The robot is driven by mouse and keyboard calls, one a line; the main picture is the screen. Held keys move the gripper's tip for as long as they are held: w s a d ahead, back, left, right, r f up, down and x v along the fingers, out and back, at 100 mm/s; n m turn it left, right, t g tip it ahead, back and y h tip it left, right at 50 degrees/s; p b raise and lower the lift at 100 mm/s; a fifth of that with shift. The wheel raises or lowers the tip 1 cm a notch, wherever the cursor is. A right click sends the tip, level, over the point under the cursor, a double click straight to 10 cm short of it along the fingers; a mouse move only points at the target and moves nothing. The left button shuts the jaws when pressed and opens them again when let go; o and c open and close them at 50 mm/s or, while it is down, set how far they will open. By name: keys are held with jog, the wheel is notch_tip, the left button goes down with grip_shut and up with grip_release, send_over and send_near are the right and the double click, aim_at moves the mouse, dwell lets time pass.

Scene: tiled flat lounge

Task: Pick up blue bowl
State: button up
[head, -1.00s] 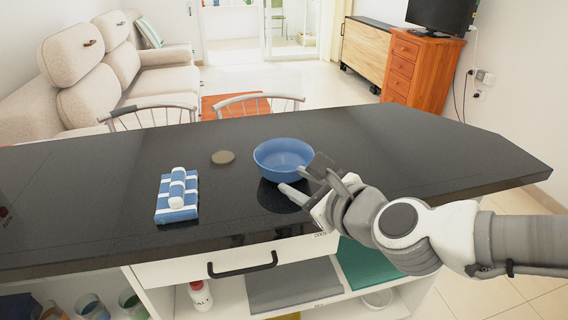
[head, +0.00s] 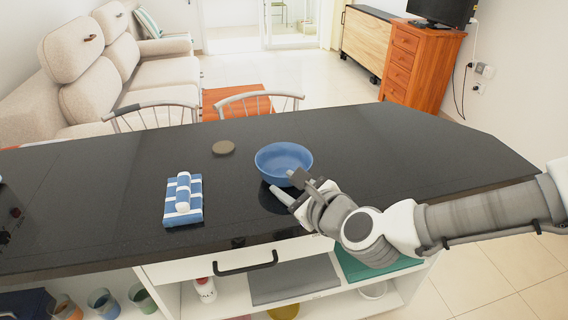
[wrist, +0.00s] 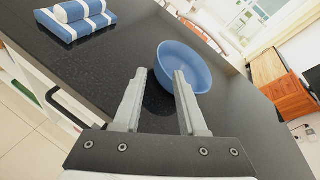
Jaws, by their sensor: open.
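The blue bowl (head: 284,163) sits upright and looks empty on the dark countertop (head: 350,150). My gripper (head: 281,185) is at the near right side of the bowl in the head view, with its fingers spread. In the wrist view my gripper (wrist: 158,88) is open, and the bowl (wrist: 184,66) lies ahead of the fingertips. The right finger overlaps the bowl's near rim in that view; I cannot tell whether it touches. Nothing is held between the fingers.
A blue-and-white striped folded towel with a roll on it (head: 183,200) lies left of the bowl. Chairs (head: 258,103) stand at the far edge. The counter right of the bowl is clear.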

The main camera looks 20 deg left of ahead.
aim_at(263, 170)
jog(key=b+x, duration=0.3)
jog(key=x, duration=0.2)
jog(key=shift+w+a+f, duration=0.15)
jog(key=shift+a+f, duration=0.1)
jog(key=shift+b+x, duration=0.9)
jog(key=shift+x, duration=2.1)
jog(key=shift+r, duration=0.15)
grip_shut()
